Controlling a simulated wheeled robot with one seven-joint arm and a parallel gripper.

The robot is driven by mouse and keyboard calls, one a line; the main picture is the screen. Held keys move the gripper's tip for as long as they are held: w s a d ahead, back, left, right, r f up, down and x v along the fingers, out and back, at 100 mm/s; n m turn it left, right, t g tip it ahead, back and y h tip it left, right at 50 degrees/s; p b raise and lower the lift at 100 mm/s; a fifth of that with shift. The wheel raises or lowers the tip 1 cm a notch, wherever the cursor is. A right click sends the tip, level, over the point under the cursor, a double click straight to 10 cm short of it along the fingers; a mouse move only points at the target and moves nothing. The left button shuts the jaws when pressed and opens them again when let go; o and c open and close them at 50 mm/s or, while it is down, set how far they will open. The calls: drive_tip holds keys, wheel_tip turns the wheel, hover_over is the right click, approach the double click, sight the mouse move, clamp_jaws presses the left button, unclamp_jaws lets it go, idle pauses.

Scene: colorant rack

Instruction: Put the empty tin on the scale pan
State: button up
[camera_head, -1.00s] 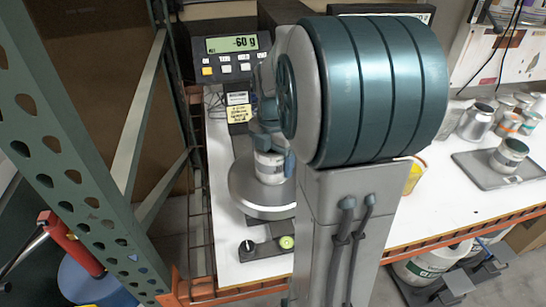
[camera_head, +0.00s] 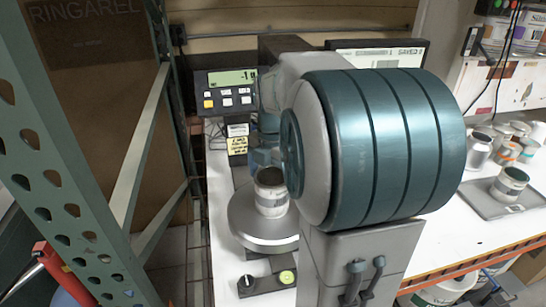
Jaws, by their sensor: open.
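The tin (camera_head: 271,197) stands upright on the round metal scale pan (camera_head: 245,226), with its label and dark open mouth showing. My gripper (camera_head: 266,160) is open, just behind and above the tin's rim. My large teal arm joint hides part of the gripper and the right side of the pan, so I cannot tell whether a finger touches the tin. The scale display (camera_head: 233,79) reads about -1, its right end hidden by my arm.
A grey tray (camera_head: 484,203) with another tin (camera_head: 509,184) lies on the right of the white table. Several cans and a metal can (camera_head: 479,149) stand behind it. A green perforated rack post (camera_head: 70,190) rises at the left.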

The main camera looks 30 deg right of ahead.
wheel_tip(320, 180, up, 7)
drive_tip(key=shift+r, duration=0.2)
idle(1.9)
